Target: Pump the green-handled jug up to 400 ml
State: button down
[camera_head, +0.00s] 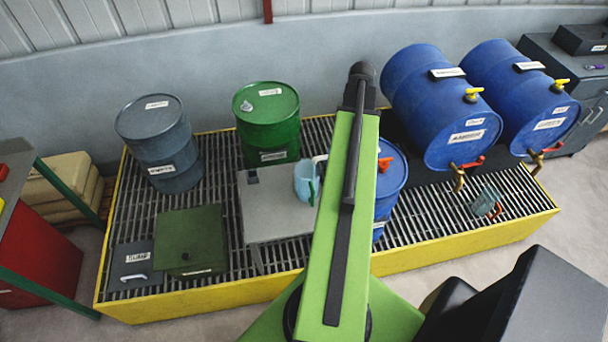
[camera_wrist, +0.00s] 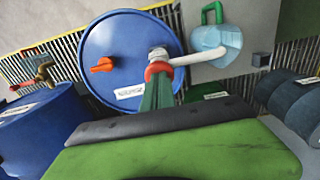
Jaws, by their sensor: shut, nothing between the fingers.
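The pale blue, see-through jug (camera_head: 303,184) with its green handle stands on a grey stand beside the blue drum. It also shows in the wrist view (camera_wrist: 214,44); I cannot read its level. A pump with a white spout (camera_wrist: 195,54) and a red ring-like part (camera_wrist: 158,70) sits on the blue drum's lid (camera_wrist: 125,45). The spout's end reaches over the jug. In the wrist view my gripper (camera_wrist: 158,82) is shut, its dark green fingers right at the red part; I cannot tell whether they touch. My arm hides the gripper and most of the pump in the head view.
An orange bung (camera_wrist: 102,65) sits on the same lid. A green drum (camera_head: 268,128), a grey-blue drum (camera_head: 160,145) and a green box (camera_head: 189,241) stand on the yellow-edged grating (camera_head: 235,303). Large blue barrels (camera_head: 425,90) with taps lie at the right. Floor in front is clear.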

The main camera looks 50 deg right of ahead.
jog(key=shift+f+b, duration=0.5)
jog(key=shift+f, duration=0.2)
jog(key=shift+r, duration=0.2)
notch_tip(320, 180, up, 4)
jog(key=p, duration=0.5)
jog(key=shift+r, duration=0.25)
jog(key=shift+f, duration=0.1)
jog(key=shift+f+b, duration=2.35)
jog(key=shift+b, duration=0.2)
jog(key=shift+r+p, duration=2.35)
jog(key=shift+p, duration=0.05)
jog(key=shift+f, duration=0.1)
